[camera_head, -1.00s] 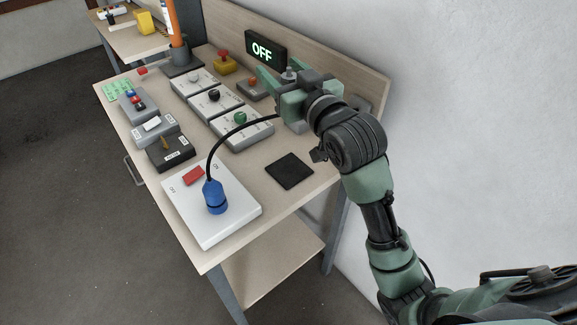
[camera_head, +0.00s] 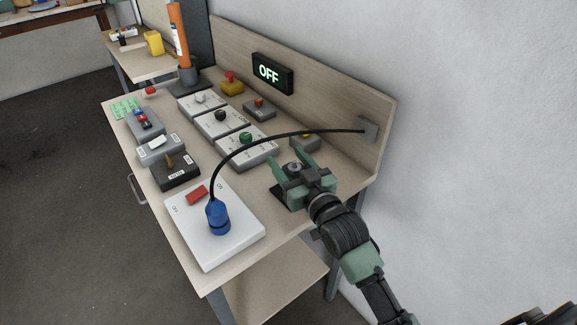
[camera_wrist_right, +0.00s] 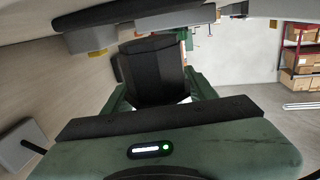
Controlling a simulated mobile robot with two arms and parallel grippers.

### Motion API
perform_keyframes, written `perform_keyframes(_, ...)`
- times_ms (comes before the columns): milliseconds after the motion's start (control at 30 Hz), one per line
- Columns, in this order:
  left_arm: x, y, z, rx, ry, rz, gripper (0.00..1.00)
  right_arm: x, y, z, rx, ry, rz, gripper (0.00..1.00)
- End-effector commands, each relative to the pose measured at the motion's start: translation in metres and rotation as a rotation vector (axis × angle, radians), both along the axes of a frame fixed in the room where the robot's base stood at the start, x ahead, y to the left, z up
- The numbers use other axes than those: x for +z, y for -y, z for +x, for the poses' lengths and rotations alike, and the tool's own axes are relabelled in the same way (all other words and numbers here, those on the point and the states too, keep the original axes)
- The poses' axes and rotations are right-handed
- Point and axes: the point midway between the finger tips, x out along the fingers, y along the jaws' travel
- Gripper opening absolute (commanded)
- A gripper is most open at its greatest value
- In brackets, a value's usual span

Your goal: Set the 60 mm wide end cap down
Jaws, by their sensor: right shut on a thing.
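My right gripper (camera_head: 291,163) is over the black square pad (camera_head: 279,196) on the bench and hides most of it. In the right wrist view a dark, faceted cap-like piece (camera_wrist_right: 153,72) sits between the fingers of the gripper, which is shut on it. I take it to be the end cap. I cannot read its width, and I cannot tell whether it touches the pad. My left gripper is not in view.
A white board (camera_head: 233,246) with a blue plug (camera_head: 218,216) lies to the left. Its black cable (camera_head: 262,140) arches to a wall socket (camera_head: 368,129) behind the gripper. Several switch boxes and an OFF display (camera_head: 272,73) stand farther back.

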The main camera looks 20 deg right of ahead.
Motion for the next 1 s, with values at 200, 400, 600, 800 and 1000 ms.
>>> perform_keyframes(200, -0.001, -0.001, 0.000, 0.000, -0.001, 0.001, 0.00, -0.016, 0.000, 0.000, 0.000, 0.003, 0.000, 0.16)
perform_keyframes(400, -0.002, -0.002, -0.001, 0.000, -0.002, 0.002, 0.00, -0.016, 0.000, 0.000, 0.000, 0.003, 0.000, 0.16)
perform_keyframes(600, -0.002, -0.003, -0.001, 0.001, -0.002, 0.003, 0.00, -0.018, 0.000, 0.000, 0.000, 0.002, 0.000, 0.79)
perform_keyframes(800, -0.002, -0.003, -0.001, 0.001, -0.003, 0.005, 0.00, -0.018, 0.000, 0.000, 0.000, 0.002, 0.000, 0.79)
perform_keyframes(1000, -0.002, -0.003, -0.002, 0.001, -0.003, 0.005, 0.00, -0.017, 0.001, -0.005, 0.000, 0.000, 0.000, 0.79)
